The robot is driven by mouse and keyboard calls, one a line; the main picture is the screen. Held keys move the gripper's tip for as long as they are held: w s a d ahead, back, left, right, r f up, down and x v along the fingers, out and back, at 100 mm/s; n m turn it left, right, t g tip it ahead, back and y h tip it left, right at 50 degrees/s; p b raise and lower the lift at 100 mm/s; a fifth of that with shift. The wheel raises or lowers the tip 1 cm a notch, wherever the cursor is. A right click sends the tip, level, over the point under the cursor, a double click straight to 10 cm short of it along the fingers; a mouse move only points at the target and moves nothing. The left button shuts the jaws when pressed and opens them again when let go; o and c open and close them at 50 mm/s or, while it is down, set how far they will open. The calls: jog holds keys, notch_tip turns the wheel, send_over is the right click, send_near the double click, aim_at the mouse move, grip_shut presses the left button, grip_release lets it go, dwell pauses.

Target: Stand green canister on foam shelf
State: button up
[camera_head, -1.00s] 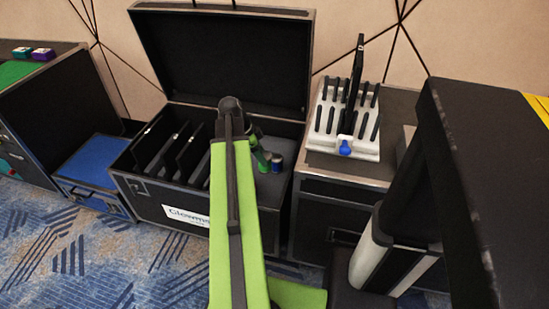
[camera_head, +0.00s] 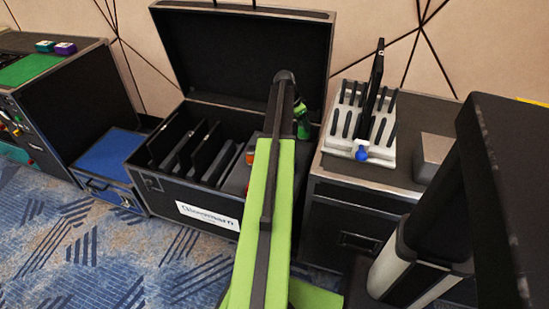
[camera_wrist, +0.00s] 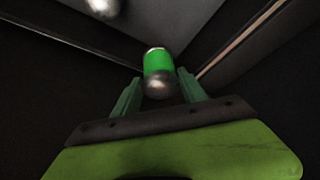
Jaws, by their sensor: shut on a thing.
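The green canister (camera_wrist: 158,64) shows in the wrist view as a bright green cylinder with a silvery rounded near end. My gripper (camera_wrist: 160,77) is shut on it, one finger on each side. In the head view my gripper (camera_head: 302,124) is at the right end of the open case, in front of its raised lid. I cannot make out the canister apart from the green fingers there. The grey foam shelf (camera_head: 237,180) is inside the right part of the case, partly hidden by my arm.
The open black case (camera_head: 160,191) has several dark upright panels on its left side. An orange item (camera_head: 250,158) shows beside my arm. A silvery round end (camera_wrist: 103,7) shows in the wrist view. A white rack (camera_head: 362,130) stands on the right-hand case. A blue box (camera_head: 103,158) is left.

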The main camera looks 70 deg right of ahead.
jog(key=shift+s+d, duration=0.1)
jog(key=shift+d, duration=0.25)
jog(key=w+f+b, duration=1.1)
jog(key=shift+w+d+f, duration=0.15)
jog(key=shift+w+d, duration=0.05)
jog(key=shift+w, duration=0.1)
jog(key=o, duration=1.5)
